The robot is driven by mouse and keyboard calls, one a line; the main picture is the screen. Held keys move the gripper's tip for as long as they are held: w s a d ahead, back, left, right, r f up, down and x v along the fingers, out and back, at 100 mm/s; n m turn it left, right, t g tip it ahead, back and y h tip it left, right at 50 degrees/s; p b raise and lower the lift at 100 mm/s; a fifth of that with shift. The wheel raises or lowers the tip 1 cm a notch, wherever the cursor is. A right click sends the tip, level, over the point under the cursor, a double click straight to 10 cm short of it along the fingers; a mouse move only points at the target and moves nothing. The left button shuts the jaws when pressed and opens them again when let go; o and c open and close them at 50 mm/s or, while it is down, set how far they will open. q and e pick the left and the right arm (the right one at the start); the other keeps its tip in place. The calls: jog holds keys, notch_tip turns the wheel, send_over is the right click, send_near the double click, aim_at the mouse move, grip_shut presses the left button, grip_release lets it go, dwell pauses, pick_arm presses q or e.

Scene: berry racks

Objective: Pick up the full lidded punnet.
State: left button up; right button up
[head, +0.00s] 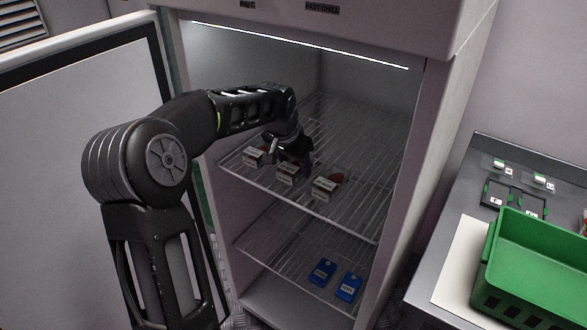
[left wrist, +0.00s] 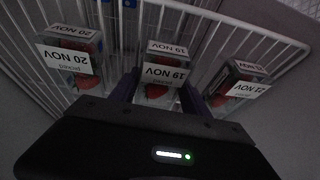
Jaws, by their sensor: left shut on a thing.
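Three clear lidded punnets of red berries with white date labels stand in a row on the upper wire shelf (head: 350,212) of the open cabinet. My left gripper (head: 289,157) reaches in from the left and is shut on the middle punnet (head: 287,172), labelled 19 NOV (left wrist: 163,74). In the left wrist view its dark fingers (left wrist: 158,92) flank that punnet. The other two are the left punnet (head: 254,157) and the right punnet (head: 325,188); the left wrist view shows a 20 NOV punnet (left wrist: 68,60) and a 21 NOV punnet (left wrist: 238,86). My right gripper is out of view.
Two blue packs (head: 321,271) lie on the lower shelf. The cabinet door (head: 75,150) stands open at left. A green crate (head: 535,265) and small devices (head: 513,200) are on the counter at right. The upper shelf behind the row looks mostly clear.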

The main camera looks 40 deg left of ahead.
aim_at(294, 162)
pick_arm(q)
jog(key=c, duration=0.4)
jog(key=shift+r, duration=0.15)
jog(key=shift+c, duration=0.2)
jog(key=shift+r, duration=0.5)
notch_tip(294, 162, up, 3)
jog(key=shift+s+f, duration=0.1)
jog(key=s+d+b, duration=0.1)
jog(key=s, duration=0.7)
jog(key=s+d+b, duration=0.1)
jog(key=s+d, duration=0.1)
jog(key=s, duration=0.7)
jog(key=shift+s+d+b, duration=0.25)
jog(key=shift+b, duration=0.1)
